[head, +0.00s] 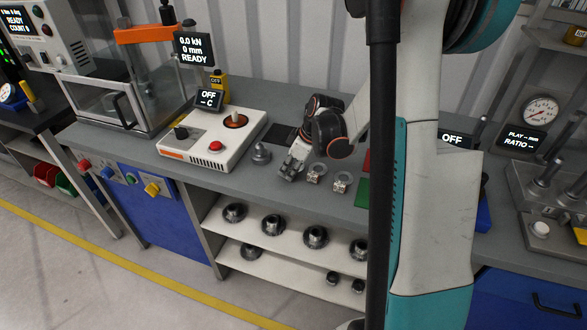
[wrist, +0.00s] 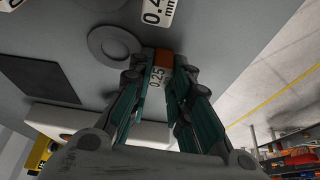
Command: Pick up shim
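A flat grey ring (wrist: 115,45) lies on the bench just beyond the left finger. I cannot tell whether it is joined to the tag. In the head view my gripper (head: 290,170) points down low over the bench and hides what it holds. Two small tagged pieces, near (head: 316,172) and far right (head: 342,181), lie to its right.
A white control box (head: 213,139) with a red button and a grey knobbed post (head: 261,154) stand left of my gripper. A dark mat (wrist: 45,85) lies beside it. Green (head: 362,191) and red patches lie to the right, partly behind my arm. Shelves below hold several metal parts.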

